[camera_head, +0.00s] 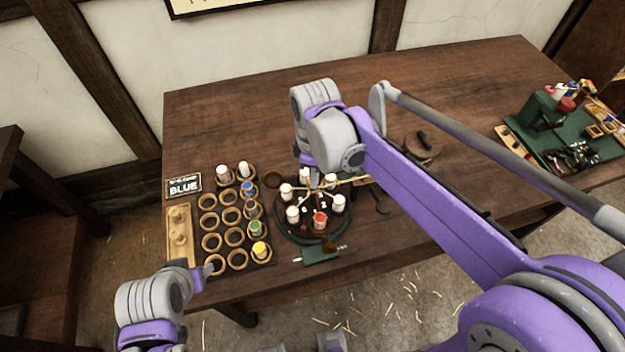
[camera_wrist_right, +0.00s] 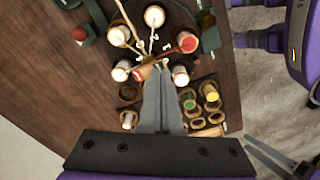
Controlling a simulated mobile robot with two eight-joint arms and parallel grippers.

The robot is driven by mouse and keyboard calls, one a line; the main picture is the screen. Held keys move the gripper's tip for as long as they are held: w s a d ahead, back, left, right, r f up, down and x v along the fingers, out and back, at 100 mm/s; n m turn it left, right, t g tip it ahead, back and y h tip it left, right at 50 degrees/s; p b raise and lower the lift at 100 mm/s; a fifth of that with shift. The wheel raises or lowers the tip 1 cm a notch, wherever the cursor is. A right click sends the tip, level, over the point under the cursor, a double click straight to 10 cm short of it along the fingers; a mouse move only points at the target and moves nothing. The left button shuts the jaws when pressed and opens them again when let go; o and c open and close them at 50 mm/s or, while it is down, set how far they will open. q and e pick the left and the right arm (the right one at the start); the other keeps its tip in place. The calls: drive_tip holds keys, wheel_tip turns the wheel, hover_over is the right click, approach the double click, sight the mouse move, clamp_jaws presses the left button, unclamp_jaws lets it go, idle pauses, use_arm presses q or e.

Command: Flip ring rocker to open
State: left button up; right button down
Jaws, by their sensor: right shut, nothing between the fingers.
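A round dark stand (camera_head: 290,232) carries several white spools, one with a red top (camera_head: 320,220), and pale threads run to its middle. A green block (camera_head: 318,256) with a pale rod sits at its front edge; I cannot tell whether this is the ring rocker or which way any rocker is tipped. My right gripper (camera_wrist_right: 164,72) is shut and empty, pointing down over the middle of the stand, close to a reddish piece (camera_wrist_right: 140,73). Its fingertips are mostly hidden in the head view. My left arm (camera_head: 150,300) is at the lower left; its fingers are not clear.
Left of the stand is a rack of round cups (camera_head: 209,220), some with coloured spools. A sign reading BLUE (camera_head: 184,186) and a wooden board (camera_head: 178,250) stand beside it. A green tray (camera_head: 560,150) with tools lies at the far right. The table's back is clear.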

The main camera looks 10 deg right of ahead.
use_arm(q)
drive_tip(key=shift+s+f+b, duration=0.25)
drive_tip(key=shift+f+b, duration=0.35)
drive_tip(key=shift+f, duration=0.2)
use_arm(e)
drive_tip(key=shift+f, duration=1.05)
use_arm(q)
wheel_tip(320, 180, up, 6)
drive_tip(key=w+p, duration=0.2)
drive_tip(key=p, duration=0.2)
drive_tip(key=shift+w, duration=0.3)
use_arm(e)
wheel_tip(320, 180, up, 8)
use_arm(q)
drive_tip(key=shift+s+t, duration=0.1)
drive_tip(key=shift+t, duration=0.2)
use_arm(e)
drive_tip(key=s+d+f+m+t, duration=0.3)
drive_tip(key=s+m, duration=0.3)
drive_tip(key=s+d+f+m+t, duration=0.3)
drive_tip(key=s+m, duration=0.2)
drive_tip(key=m, duration=0.1)
drive_tip(key=shift+s+d, duration=0.35)
drive_tip(key=shift+s, duration=0.05)
